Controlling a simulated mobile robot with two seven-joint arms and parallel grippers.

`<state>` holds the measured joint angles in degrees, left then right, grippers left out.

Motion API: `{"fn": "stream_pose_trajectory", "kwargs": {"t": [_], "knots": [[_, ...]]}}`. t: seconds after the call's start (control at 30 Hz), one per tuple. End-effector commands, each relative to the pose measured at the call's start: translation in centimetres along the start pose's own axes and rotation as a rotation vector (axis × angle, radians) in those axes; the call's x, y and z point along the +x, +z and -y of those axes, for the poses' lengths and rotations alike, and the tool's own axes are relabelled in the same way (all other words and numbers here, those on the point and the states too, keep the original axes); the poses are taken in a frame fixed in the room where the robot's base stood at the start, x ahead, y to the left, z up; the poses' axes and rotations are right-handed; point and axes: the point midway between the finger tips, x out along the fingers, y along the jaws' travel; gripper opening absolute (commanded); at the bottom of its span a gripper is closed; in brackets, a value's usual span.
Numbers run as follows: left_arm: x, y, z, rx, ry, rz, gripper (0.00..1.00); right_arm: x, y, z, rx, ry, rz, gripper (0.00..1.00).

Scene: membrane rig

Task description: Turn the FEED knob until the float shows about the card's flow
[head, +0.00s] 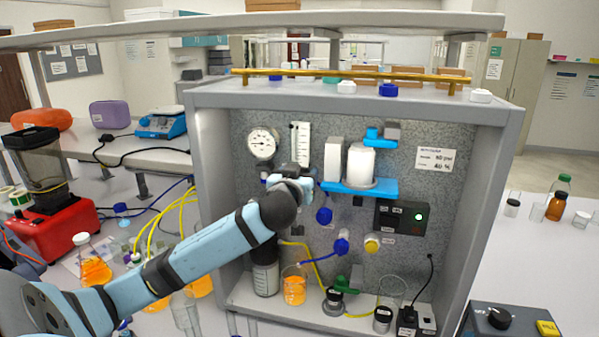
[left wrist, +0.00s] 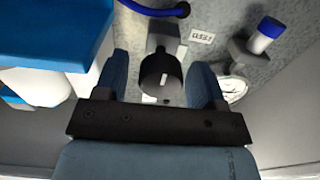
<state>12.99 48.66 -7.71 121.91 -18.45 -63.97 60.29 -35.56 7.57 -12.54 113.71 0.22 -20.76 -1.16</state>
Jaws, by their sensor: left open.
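The FEED knob (left wrist: 160,72) is a dark round knob with a white mark in the left wrist view, beside an upside-down FEED label (left wrist: 202,37). My left gripper (left wrist: 161,64) is open, with one finger on each side of the knob; I see gaps, no clear contact. In the head view my left gripper (head: 296,186) is at the panel and hides most of the knob. The flow tube (head: 301,146) with a white scale stands just above it; the float's height is too small to read. The card (head: 436,159) is on the panel's upper right, its figures blurred. My right gripper is not in view.
A round gauge (head: 262,143) is left of the flow tube. A blue bracket (head: 360,187) with a white canister (head: 361,162) sits close to the gripper's right. The grey cabinet wall (head: 216,170) is to the left. Beakers and bottles stand below.

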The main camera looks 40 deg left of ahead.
Motion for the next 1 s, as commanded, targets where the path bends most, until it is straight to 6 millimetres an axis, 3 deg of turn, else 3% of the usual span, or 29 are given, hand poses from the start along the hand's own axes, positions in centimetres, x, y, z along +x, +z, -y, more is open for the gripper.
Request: {"fn": "stream_pose_trajectory", "kwargs": {"t": [0.27,0.5,1.0], "knots": [[0.20,0.07,0.00,0.001,0.000,0.001,0.63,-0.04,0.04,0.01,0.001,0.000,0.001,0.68],[0.18,0.07,0.00,0.000,0.000,0.001,0.17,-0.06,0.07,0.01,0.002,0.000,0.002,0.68],[0.18,0.06,-0.01,0.124,-0.002,0.003,0.16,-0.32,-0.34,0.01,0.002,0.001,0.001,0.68]]}}
